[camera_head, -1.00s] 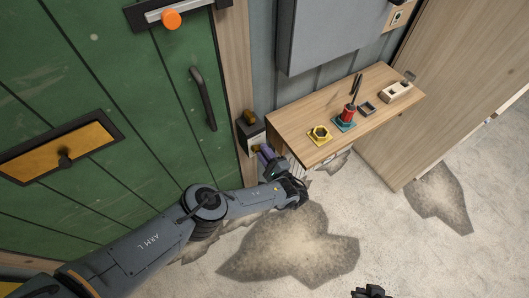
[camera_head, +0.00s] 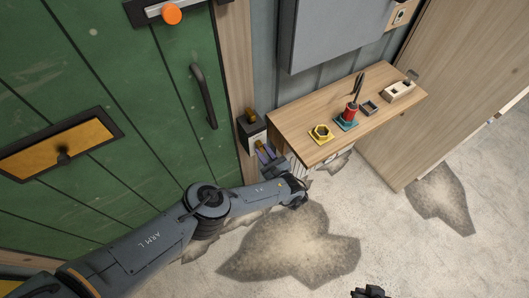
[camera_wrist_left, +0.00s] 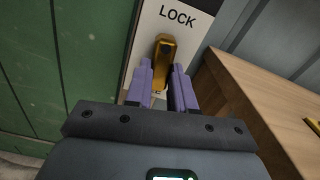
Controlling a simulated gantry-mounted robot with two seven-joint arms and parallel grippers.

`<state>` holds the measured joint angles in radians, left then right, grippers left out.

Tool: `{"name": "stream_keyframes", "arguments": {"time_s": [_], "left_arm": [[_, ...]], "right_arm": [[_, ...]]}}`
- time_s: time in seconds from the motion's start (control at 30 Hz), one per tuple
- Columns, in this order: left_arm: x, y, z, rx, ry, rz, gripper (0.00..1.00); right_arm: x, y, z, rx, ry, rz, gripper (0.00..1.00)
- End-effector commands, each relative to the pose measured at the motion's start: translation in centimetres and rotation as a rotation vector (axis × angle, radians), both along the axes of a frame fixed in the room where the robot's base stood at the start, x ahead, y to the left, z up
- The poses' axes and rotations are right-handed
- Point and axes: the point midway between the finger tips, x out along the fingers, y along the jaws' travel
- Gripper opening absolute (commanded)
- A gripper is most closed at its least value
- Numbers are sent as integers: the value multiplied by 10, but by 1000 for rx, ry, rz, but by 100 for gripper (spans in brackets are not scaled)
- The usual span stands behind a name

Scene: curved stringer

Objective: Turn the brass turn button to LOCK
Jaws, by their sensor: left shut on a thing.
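The brass turn button (camera_wrist_left: 163,50) stands near upright on a white plate (camera_wrist_left: 196,24) in the left wrist view, its rounded top end just below the printed word LOCK. A second label lower on the plate is mostly hidden by my fingers. My left gripper (camera_wrist_left: 167,75) has its purple fingers on both sides of the button, shut on its lower part. In the head view the left gripper (camera_head: 266,153) is at the white-fronted box beside the green door. A dark piece of my right gripper (camera_head: 370,292) shows at the bottom edge; its fingers are unclear.
A wooden shelf (camera_head: 295,123) is close to the right of my left gripper. The green door (camera_head: 150,110) with a dark handle (camera_head: 204,97) is on the left.

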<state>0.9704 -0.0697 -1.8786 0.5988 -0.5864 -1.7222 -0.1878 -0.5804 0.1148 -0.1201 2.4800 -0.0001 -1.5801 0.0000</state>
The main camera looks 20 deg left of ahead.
Motion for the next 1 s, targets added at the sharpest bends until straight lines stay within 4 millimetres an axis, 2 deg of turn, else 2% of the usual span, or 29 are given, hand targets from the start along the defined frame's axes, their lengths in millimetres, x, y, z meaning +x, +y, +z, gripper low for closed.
{"name": "stream_keyframes", "arguments": {"time_s": [0.33, 0.87, 0.9, 1.0], "left_arm": [[0, 0, 1, 93, 115, -1, 0], [-1, 0, 1, 112, 137, -1, 0], [-1, 0, 1, 112, 137, -1, 25], [-1, 0, 1, 111, 138, -1, 40]], "right_arm": [[0, -2, -2, -9, 0, 6, 0], [0, -1, -2, -6, 0, 4, 0], [0, -1, -2, -5, 0, 4, 0], [0, -1, -2, -2, 0, 1, 0]]}}
